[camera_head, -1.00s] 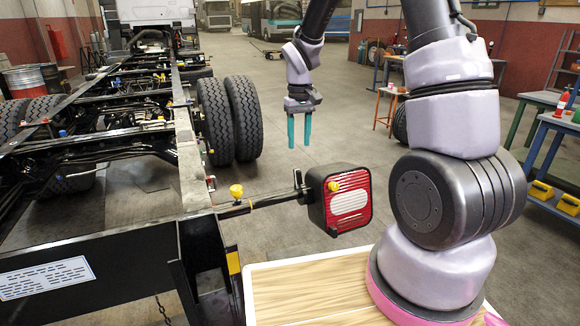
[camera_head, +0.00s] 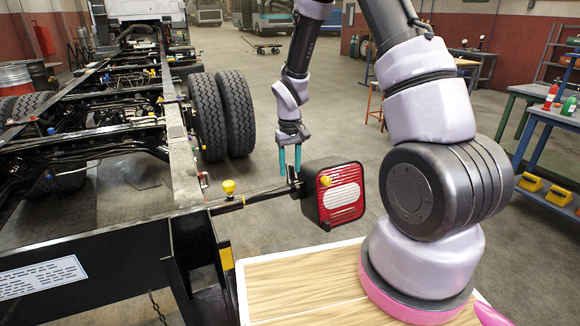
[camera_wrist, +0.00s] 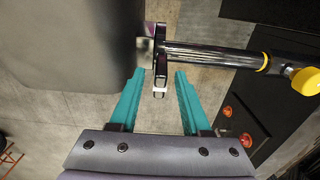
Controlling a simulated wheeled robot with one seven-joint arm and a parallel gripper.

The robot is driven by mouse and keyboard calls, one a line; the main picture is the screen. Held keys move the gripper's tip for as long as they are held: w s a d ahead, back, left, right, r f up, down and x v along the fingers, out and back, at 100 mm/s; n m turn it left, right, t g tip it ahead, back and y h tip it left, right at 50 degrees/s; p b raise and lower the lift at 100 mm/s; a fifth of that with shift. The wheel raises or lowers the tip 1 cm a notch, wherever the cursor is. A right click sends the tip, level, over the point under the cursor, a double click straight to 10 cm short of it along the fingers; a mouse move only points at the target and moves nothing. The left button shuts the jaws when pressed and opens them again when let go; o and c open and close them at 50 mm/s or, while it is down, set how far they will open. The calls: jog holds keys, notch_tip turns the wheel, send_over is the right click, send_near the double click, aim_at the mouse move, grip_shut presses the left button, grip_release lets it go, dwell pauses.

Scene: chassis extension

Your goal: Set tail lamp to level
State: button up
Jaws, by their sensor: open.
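The tail lamp (camera_head: 341,196) is a black box with a red and white striped face, on the end of a black bar (camera_head: 250,199) reaching out from the chassis. Its face looks slightly tilted. My gripper (camera_head: 290,174) is open just behind the lamp, fingers pointing down by the bracket where bar meets lamp. In the wrist view, the teal fingers (camera_wrist: 160,78) lie either side of the upright bracket plate (camera_wrist: 159,52), which shows between and beyond their tips. I see no clear contact. The lamp's dark housing (camera_wrist: 72,42) fills the upper left there.
A yellow knob (camera_head: 229,188) sits on the bar, and shows at the right of the wrist view (camera_wrist: 306,81). The truck chassis (camera_head: 95,250) and double wheels (camera_head: 222,115) stand to the left. A workbench (camera_head: 545,135) is at the right. Floor behind the lamp is clear.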

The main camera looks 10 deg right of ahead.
grip_shut()
dwell(1.4)
